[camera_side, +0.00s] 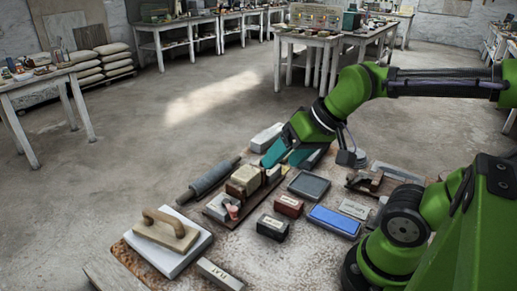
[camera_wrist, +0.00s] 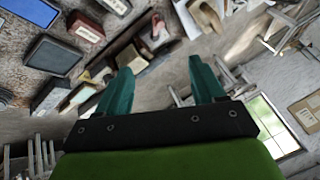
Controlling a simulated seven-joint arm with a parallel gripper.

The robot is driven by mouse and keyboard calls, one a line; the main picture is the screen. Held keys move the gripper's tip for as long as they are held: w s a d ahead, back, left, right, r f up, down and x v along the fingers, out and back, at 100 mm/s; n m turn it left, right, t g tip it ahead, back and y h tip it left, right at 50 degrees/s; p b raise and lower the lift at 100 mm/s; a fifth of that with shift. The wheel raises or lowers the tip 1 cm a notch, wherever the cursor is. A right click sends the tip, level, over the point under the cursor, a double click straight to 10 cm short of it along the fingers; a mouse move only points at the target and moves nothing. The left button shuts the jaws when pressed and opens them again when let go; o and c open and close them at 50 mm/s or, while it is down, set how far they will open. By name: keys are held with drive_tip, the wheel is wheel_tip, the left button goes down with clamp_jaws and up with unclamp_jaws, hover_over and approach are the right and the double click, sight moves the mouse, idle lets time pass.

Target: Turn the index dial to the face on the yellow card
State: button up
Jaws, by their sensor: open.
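I cannot clearly make out an index dial or a yellow card in either view. A wooden stand with cream blocks (camera_side: 245,180) and a pinkish piece (camera_side: 232,209) sits mid-table in the side view. The stand also shows beyond my fingers in the wrist view (camera_wrist: 132,60); whether it carries the dial is too small to tell. My gripper (camera_side: 286,154) is above the table, just behind and right of that stand, with its teal fingers apart. In the wrist view my gripper (camera_wrist: 160,70) has nothing between its fingertips.
A grey roller (camera_side: 212,179) and a wooden-handled float (camera_side: 166,233) on a pale slab lie left of the stand. A red block (camera_side: 289,206), a black block (camera_side: 272,227), a dark pad (camera_side: 309,185) and a blue pad (camera_side: 334,220) lie to its right and front.

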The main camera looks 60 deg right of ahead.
drive_tip(key=w+d+g, duration=0.1)
drive_tip(key=w+d, duration=0.1)
drive_tip(key=w, duration=0.1)
drive_tip(key=w+d+g+h, duration=0.1)
drive_tip(key=w+d, duration=0.2)
drive_tip(key=w+d+g, duration=0.1)
drive_tip(key=w+d, duration=0.2)
drive_tip(key=w, duration=0.1)
drive_tip(key=shift+d+f+h, duration=0.15)
drive_tip(key=shift+d+h, duration=0.05)
drive_tip(key=shift+h, duration=0.1)
drive_tip(key=c, duration=0.4)
drive_tip(key=shift+o, duration=0.2)
drive_tip(key=w+d+n+g, duration=0.4)
drive_tip(key=w+d+n, duration=0.3)
drive_tip(key=d, duration=0.4)
drive_tip(key=shift+m, duration=0.7)
drive_tip(key=f, duration=1.7)
drive_tip(key=shift+w+a, duration=0.1)
drive_tip(key=shift+w, duration=0.25)
drive_tip(key=c, duration=0.8)
